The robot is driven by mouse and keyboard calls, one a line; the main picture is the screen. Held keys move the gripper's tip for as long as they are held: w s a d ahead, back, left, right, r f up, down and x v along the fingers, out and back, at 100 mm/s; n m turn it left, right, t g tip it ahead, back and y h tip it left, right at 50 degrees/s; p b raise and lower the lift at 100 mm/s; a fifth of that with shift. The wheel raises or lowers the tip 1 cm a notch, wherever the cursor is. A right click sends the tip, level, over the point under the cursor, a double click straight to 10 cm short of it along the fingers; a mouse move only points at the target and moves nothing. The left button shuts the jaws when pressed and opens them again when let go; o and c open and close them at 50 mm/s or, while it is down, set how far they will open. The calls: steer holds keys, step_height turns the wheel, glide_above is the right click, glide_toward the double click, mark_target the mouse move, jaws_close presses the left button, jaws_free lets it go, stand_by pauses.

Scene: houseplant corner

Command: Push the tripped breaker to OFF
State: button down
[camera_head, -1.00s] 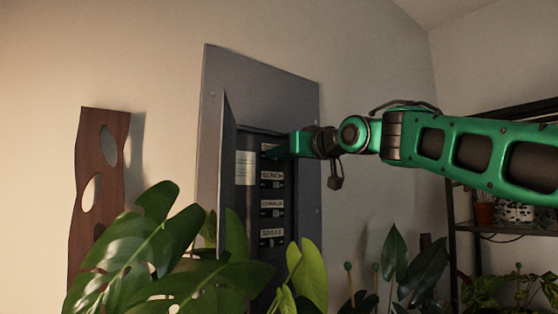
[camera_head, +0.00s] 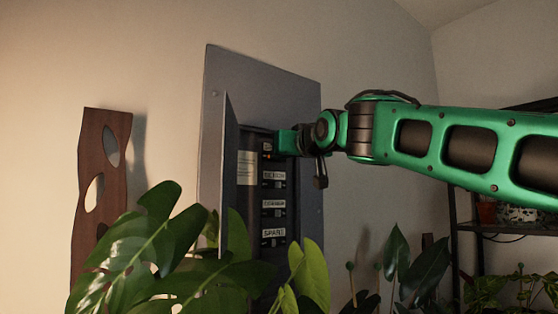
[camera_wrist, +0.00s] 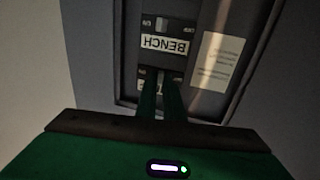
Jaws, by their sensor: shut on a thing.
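The grey breaker panel (camera_head: 306,205) is on the wall with its door (camera_head: 227,165) swung open. Inside is a column of black breakers with white labels; BENCH (camera_head: 273,177) and SPARE (camera_head: 273,234) can be read. The top breaker (camera_head: 267,155) is partly covered by my gripper (camera_head: 275,143). In the wrist view the picture is upside down: my gripper (camera_wrist: 160,84) has its dark green fingers close together at the top breaker (camera_wrist: 146,74), beside the BENCH label (camera_wrist: 165,45). The fingers are shut on its switch, which they hide, so its position cannot be told.
A pale paper notice (camera_head: 247,168) is inside the panel, left of the breakers. Large plant leaves (camera_head: 150,250) rise in front of the panel's lower part. A carved wooden board (camera_head: 100,190) hangs at left. A dark shelf (camera_head: 500,228) with pots stands at right.

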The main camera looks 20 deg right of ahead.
stand_by(0.4)
steer(key=c, duration=1.9)
jaws_free()
steer(key=shift+o, duration=0.2)
steer(key=shift+a, duration=0.1)
steer(key=shift+s, duration=0.15)
steer(key=s+d, duration=0.1)
steer(key=s, duration=0.9)
steer(key=shift+s+d, duration=0.15)
steer(key=shift+s, duration=0.05)
